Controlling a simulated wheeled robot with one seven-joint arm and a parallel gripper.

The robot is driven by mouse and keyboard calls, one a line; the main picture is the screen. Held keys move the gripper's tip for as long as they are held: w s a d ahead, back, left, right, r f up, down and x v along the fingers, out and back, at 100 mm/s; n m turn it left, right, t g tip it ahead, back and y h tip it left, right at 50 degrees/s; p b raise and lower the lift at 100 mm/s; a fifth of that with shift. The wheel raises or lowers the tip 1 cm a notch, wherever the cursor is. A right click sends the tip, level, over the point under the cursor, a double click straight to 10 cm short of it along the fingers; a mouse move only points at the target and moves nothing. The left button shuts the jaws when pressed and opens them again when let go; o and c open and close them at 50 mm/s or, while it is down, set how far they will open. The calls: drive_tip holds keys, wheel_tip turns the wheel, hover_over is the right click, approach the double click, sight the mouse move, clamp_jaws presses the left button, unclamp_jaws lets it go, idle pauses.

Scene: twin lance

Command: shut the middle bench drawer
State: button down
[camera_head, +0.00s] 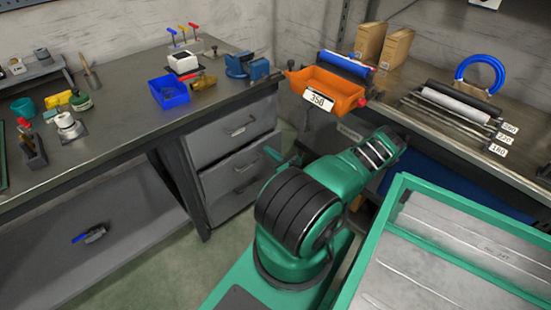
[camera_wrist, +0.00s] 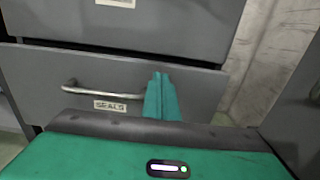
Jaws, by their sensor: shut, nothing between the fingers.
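The grey bench drawer unit stands under the left bench, with its drawers stacked. The middle bench drawer (camera_head: 238,174) has a bar handle, and its front appears to stand slightly proud of the drawer above. In the wrist view, a grey drawer front (camera_wrist: 205,95) labelled SEALS, apparently the same drawer, has its handle left of my fingers and a dark gap along its top edge. My gripper (camera_head: 272,153) is shut and empty, at the right part of that front. Its teal fingers (camera_wrist: 160,80) point at the front; whether they touch it I cannot tell.
The upper drawer (camera_head: 230,135) looks flush. An orange bin (camera_head: 328,88) sits on the right bench above my arm. A green-framed cart (camera_head: 385,245) stands close on the right. A blue bin (camera_head: 168,92) and a vise (camera_head: 245,66) sit on the left bench. Floor is clear before the drawers.

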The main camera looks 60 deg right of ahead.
sight(261, 145)
drive_tip(key=shift+x, duration=1.2)
drive_tip(key=x, duration=0.4)
drive_tip(key=shift+w+r, duration=0.1)
drive_tip(key=shift+w, duration=0.05)
drive_tip(key=shift+d+r, duration=0.1)
drive_tip(key=shift+r, duration=0.05)
drive_tip(key=shift+w, duration=0.1)
drive_tip(key=shift+s+f, duration=0.25)
drive_tip(key=shift+s, duration=0.1)
drive_tip(key=v, duration=1.4)
drive_tip(key=shift+a, duration=0.2)
